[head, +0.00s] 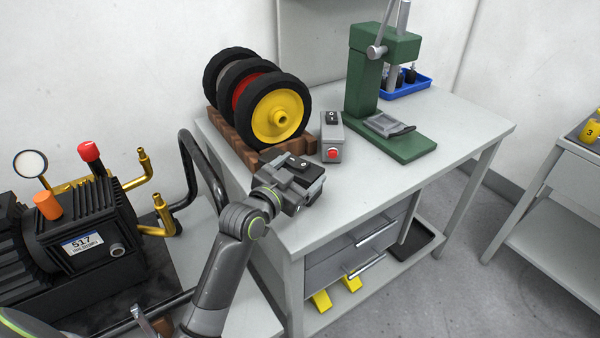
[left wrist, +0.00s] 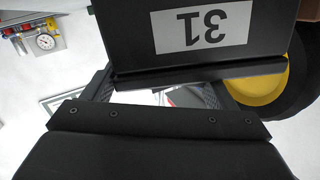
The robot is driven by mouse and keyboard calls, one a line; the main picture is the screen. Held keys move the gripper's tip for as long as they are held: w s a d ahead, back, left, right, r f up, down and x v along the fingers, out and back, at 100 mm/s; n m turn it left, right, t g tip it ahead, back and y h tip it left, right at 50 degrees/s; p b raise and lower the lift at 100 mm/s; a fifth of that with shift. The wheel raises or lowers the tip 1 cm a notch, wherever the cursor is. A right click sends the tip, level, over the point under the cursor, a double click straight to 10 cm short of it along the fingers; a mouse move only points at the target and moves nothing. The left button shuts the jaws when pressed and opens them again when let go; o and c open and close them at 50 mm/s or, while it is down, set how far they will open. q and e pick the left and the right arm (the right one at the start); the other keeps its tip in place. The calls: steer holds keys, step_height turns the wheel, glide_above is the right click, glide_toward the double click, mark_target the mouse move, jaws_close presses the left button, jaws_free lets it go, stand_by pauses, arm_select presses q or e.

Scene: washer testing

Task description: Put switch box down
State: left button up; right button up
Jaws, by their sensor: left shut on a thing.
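My left gripper (head: 297,182) is shut on a dark switch box (head: 298,163) with a black rocker switch on top. It holds the box over the front left part of the grey table (head: 425,178), in front of the wheels. I cannot tell whether the box touches the tabletop. In the left wrist view the box (left wrist: 270,40) fills the top middle and shows a white label reading 31, upside down there. The gripper covers part of the box in the head view. My right gripper is not in view.
Thick wheels (head: 278,115) stand in a brown wooden rack (head: 232,139) behind the gripper. A grey control box (head: 331,150) with a red button stands close by to the right. A green press (head: 365,80) stands farther right. The table's front right is clear. A black pump (head: 80,235) is at left.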

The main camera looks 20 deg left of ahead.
arm_select(q)
steer(key=shift+f, duration=0.1)
steer(key=o, duration=1.7)
steer(key=shift+s+r, duration=0.1)
steer(key=shift+r, duration=0.1)
steer(key=v, duration=1.2)
steer(key=shift+f+b, duration=0.1)
steer(key=shift+b, duration=0.2)
